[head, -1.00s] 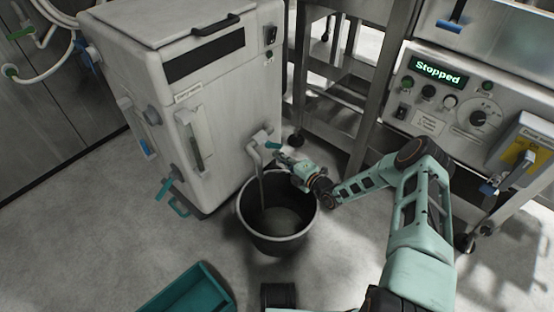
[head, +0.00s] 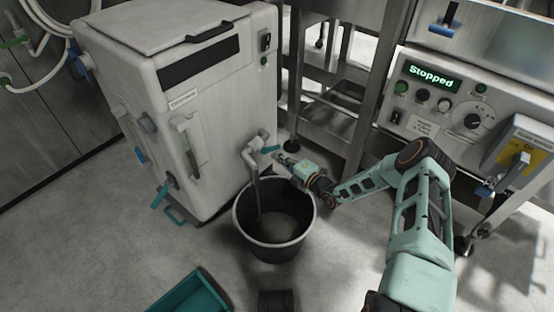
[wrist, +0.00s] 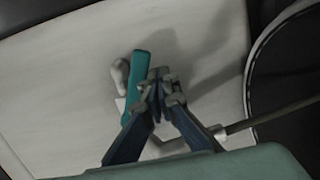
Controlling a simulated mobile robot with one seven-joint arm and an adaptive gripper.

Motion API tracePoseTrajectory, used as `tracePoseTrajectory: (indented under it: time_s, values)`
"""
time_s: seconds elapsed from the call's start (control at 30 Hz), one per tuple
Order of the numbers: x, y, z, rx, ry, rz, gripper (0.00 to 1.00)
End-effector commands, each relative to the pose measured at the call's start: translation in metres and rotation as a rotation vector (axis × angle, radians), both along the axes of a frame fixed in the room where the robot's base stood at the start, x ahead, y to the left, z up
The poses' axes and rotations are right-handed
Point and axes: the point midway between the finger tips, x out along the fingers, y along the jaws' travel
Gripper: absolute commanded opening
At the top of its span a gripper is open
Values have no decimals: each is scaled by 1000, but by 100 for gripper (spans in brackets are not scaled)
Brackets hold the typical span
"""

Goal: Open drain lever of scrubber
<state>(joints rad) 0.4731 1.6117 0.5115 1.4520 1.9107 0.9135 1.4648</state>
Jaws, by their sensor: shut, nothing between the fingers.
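The white scrubber cabinet (head: 190,100) stands left of centre. A grey drain pipe (head: 252,155) comes out of its side and bends down. The teal drain lever (head: 269,149) sits at the pipe's top and points right. A pale stream runs from the pipe into the black bucket (head: 238,228) below, which holds liquid. My gripper (head: 280,158) is by the lever's free end. In the wrist view the lever (wrist: 134,88) lies just left of my closed fingertips (wrist: 160,80), very close; I cannot tell whether they touch. Nothing is between the fingers.
A second teal lever (head: 160,194) is low on the scrubber's left side. A steel frame (head: 362,90) stands behind my arm. A control panel (head: 440,105) reading "Stopped" is at the right. A teal crate (head: 190,295) lies on the floor in front.

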Motion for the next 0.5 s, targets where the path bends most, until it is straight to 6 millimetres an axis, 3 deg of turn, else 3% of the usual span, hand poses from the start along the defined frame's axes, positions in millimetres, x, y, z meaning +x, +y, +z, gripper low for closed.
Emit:
tracePoseTrajectory:
  time_s: [0.5]
  values:
    - [13, -10, 18, 2, -5, -3, 0]
